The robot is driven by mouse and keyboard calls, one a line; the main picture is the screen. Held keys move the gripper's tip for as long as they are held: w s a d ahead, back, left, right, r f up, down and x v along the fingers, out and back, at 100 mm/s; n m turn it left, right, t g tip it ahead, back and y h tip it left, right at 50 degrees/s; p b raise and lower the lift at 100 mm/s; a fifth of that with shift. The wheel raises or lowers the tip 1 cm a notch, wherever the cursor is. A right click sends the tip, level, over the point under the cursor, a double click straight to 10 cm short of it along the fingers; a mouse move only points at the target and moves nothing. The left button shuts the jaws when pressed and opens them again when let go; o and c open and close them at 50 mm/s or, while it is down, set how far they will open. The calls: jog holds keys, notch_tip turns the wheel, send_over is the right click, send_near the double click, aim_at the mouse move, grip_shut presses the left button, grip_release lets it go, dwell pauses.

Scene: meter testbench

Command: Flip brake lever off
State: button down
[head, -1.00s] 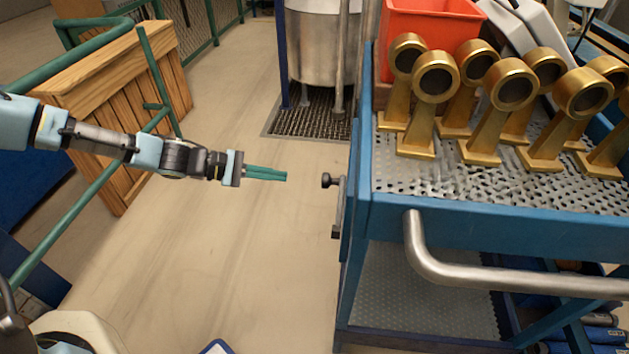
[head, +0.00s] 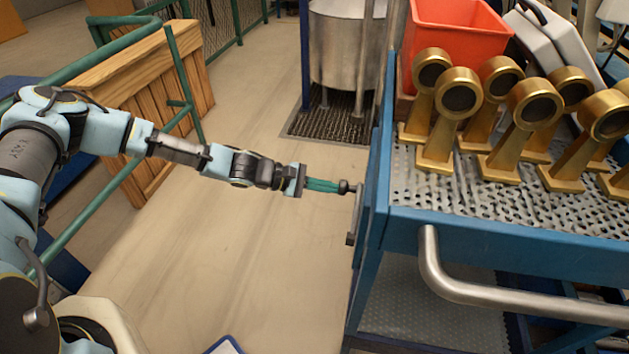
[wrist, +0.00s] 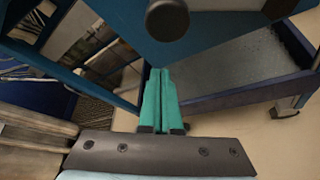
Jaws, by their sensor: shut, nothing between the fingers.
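The knob also shows large at the top of the wrist view (wrist: 167,19). My gripper (head: 335,186) has green fingers that are shut and hold nothing.
Several gold ring-topped stands (head: 448,125) and a red bin (head: 455,30) are on the cart's perforated top. A bent metal handle (head: 480,292) sticks out in front. A wooden crate (head: 140,85) and green rails stand left. The floor between is clear.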

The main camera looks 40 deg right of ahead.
jog(key=shift+s+a+r+p, duration=0.25)
jog(key=shift+a+r, duration=0.25)
jog(key=shift+r, duration=0.25)
jog(key=shift+s+a+r+p, duration=0.1)
jog(key=shift+s+a+r, duration=0.3)
jog(key=shift+r, duration=0.35)
jog(key=shift+w, duration=0.15)
